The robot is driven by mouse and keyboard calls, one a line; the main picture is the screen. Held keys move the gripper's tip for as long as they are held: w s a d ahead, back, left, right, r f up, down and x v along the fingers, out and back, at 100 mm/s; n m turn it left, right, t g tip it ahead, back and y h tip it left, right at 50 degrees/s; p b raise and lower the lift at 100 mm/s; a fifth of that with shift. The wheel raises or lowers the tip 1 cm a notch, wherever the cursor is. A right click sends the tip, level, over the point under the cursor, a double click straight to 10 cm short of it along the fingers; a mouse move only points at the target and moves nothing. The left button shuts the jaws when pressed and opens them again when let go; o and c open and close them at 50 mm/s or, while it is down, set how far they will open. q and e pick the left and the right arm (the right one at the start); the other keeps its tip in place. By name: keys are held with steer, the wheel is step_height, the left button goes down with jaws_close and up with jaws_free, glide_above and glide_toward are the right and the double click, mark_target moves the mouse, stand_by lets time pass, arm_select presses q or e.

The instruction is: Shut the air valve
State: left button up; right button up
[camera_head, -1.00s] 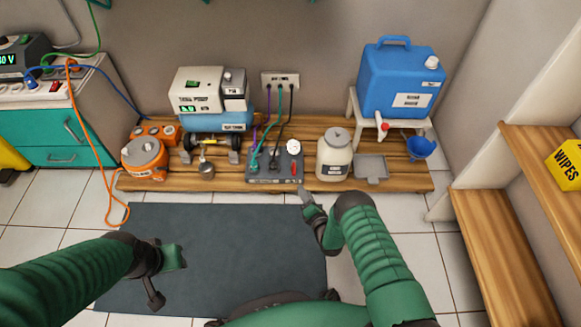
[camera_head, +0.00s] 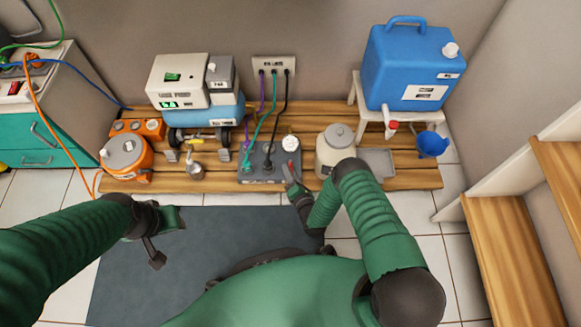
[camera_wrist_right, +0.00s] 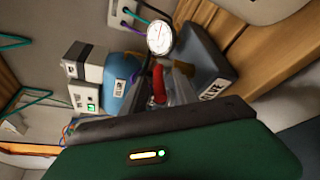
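The air valve is a grey box (camera_head: 257,173) on the wooden platform, with a round white gauge (camera_head: 290,143) on top and cables plugged in. The box and gauge (camera_wrist_right: 160,38) also show in the right wrist view, with part of a label. A red handle (camera_wrist_right: 158,85) stands just beyond my right gripper body, close to its grey fingers. My right gripper (camera_head: 289,178) is at the front right of the box; whether it touches the handle or how far its fingers are apart is unclear. My left gripper (camera_head: 166,238) is open and empty above the mat.
A white jar (camera_head: 335,150) and grey tray (camera_head: 377,162) stand right of the box. The compressor with a blue tank (camera_head: 200,113) and an orange pot (camera_head: 125,155) are to the left. A blue canister (camera_head: 405,70) sits on a stand. The dark mat (camera_head: 235,228) is clear.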

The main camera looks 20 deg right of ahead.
steer(key=shift+d, duration=0.1)
jaws_close()
stand_by(1.2)
